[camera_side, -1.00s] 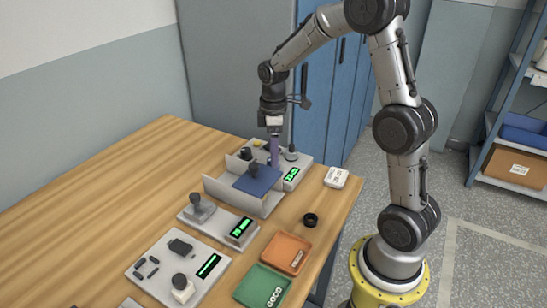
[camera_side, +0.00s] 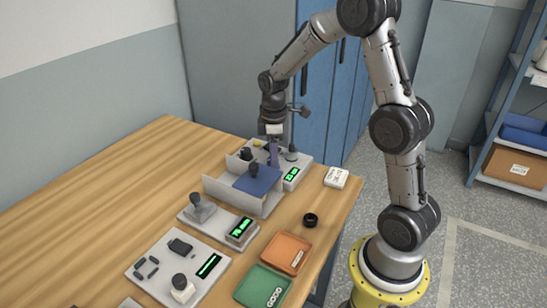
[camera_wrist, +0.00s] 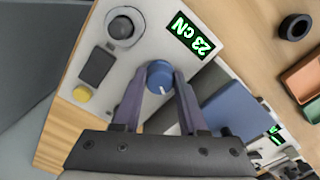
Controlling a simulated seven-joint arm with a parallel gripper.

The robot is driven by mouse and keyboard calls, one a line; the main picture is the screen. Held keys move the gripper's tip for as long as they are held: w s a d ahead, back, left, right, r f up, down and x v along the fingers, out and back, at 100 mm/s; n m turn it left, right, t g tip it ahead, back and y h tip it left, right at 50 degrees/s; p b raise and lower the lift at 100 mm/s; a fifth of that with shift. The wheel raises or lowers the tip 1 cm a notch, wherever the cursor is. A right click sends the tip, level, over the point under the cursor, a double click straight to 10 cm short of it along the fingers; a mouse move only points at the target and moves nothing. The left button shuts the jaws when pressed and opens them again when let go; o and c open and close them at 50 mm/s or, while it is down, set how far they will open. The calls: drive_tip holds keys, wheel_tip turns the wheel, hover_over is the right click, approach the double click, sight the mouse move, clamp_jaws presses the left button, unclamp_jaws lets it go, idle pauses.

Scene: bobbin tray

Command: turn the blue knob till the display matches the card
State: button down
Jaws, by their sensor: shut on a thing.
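The blue knob (camera_wrist: 160,74) with a white pointer line sits on a light grey unit (camera_wrist: 133,60). My gripper (camera_wrist: 162,84) is shut on it, one purple finger on each side. The unit's green display (camera_wrist: 193,37) reads 23 cN in the wrist view. In the side view, the display (camera_side: 291,174) is too small to read surely, and my gripper (camera_side: 274,163) reaches down behind a blue panel; the knob is largely hidden there. A white card (camera_side: 336,177) lies right of the unit near the table edge; its writing is not legible.
The unit also has a dark round knob (camera_wrist: 122,25) and a yellow button (camera_wrist: 82,93). A grey bracket with the blue panel (camera_side: 258,180) stands close in front. Two more display units, an orange tray (camera_side: 276,250), a green tray (camera_side: 255,290) and a black ring (camera_side: 310,220) are nearer.

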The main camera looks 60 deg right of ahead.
drive_tip(key=shift+m, duration=0.3)
drive_tip(key=m, duration=0.8)
drive_tip(key=shift+a+m, duration=0.1)
drive_tip(key=shift+m, duration=0.3)
drive_tip(key=m, duration=0.4)
drive_tip(key=shift+r, duration=0.1)
drive_tip(key=shift+m, duration=2.2)
drive_tip(key=shift+c, duration=2.2)
unclamp_jaws()
